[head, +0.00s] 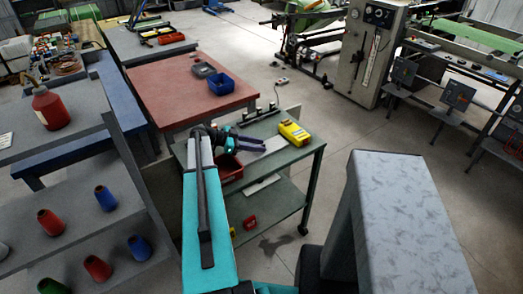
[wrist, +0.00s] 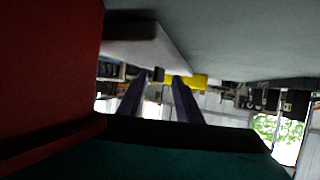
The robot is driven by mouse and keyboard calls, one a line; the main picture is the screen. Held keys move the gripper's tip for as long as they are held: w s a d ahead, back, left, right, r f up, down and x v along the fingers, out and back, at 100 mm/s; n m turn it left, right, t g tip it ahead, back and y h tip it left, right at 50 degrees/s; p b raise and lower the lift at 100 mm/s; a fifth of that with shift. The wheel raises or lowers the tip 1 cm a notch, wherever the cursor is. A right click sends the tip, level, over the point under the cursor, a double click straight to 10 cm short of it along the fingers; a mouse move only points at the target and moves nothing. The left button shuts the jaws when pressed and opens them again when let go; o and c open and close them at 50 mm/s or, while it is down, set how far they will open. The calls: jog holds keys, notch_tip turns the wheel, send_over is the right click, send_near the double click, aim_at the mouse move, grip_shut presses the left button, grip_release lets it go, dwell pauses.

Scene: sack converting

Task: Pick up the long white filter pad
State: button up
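The long white filter pad (head: 276,145) appears to lie flat on the green-grey cart top (head: 300,160), just beyond my gripper in the head view. In the wrist view, the pad (wrist: 150,48) is a pale slab with a dark near end, against the grey surface. My gripper (head: 266,144) reaches over the cart with its purple fingers pointing right, towards the pad. In the wrist view, the fingers of my gripper (wrist: 165,78) stand apart with a gap between them. I cannot tell whether either finger touches the pad.
A yellow device (head: 294,133) lies right of the pad. A black rail (head: 258,117) stands behind it. A red bin (head: 231,168) is close below my gripper and fills the left of the wrist view (wrist: 45,70). A pale strip (head: 262,184) shows lower on the cart.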

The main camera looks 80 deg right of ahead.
dwell(0.5)
grip_shut()
notch_tip(320, 180, up, 10)
jog(key=b, duration=0.3)
dwell(0.8)
dwell(0.5)
